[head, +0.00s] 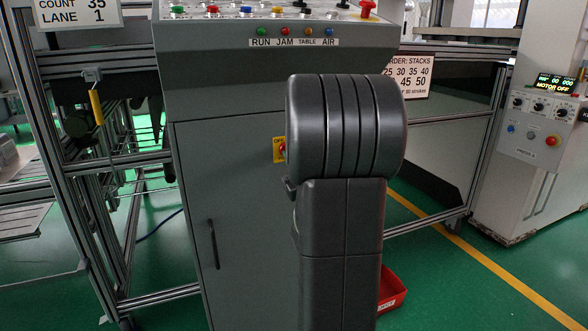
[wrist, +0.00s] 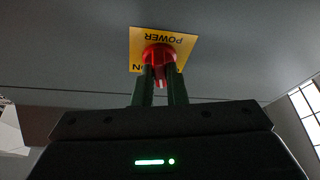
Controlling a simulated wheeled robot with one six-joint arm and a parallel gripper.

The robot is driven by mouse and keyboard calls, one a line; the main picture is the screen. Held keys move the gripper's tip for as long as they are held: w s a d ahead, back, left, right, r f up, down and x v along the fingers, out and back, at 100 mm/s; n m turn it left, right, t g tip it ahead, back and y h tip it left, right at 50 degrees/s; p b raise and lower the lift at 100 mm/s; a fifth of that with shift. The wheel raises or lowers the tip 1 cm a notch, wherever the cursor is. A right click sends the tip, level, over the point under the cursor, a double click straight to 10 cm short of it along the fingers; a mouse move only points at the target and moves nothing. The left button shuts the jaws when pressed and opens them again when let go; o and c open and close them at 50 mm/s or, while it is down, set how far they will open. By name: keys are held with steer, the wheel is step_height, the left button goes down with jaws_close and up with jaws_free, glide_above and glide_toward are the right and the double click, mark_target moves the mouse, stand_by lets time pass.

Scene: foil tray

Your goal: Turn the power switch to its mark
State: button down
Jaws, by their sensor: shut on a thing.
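The power switch is a red knob (wrist: 159,55) on a yellow plate (wrist: 184,46) lettered POWER, upside down in the wrist view. Part of an "ON" mark shows at the plate's lower left. My gripper (wrist: 159,70) is shut on the red knob, one dark finger on each side. A white line shows on the knob between the fingers. In the head view the yellow plate (head: 279,150) with "OFF" at its top shows on the grey cabinet front, and a bit of the red knob (head: 283,148) beside it. My arm hides the rest of the switch and my gripper there.
The grey cabinet (head: 235,220) has a handle at left and a sloped panel (head: 270,35) with buttons and lamps above. A red bin (head: 391,290) stands on the floor at right, partly behind my arm. Metal frames (head: 60,150) flank the cabinet.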

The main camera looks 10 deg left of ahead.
steer(key=m+t+h+b, duration=0.1)
steer(key=m+h, duration=0.1)
steer(key=m, duration=0.3)
steer(key=m+t+h+b, duration=0.1)
steer(key=m+h+b, duration=0.1)
steer(key=m, duration=0.4)
steer(key=m+t+h+b, duration=0.1)
steer(key=m+h+b, duration=0.1)
steer(key=m, duration=0.4)
steer(key=shift+s+a+r+h, duration=0.1)
steer(key=shift+s+a+h, duration=0.2)
steer(key=shift+h, duration=0.6)
steer(key=c, duration=1.5)
jaws_free()
steer(key=shift+o, duration=0.2)
steer(key=p+v, duration=0.1)
steer(key=v, duration=1.2)
steer(key=shift+s, duration=0.35)
steer(key=shift+w, duration=0.1)
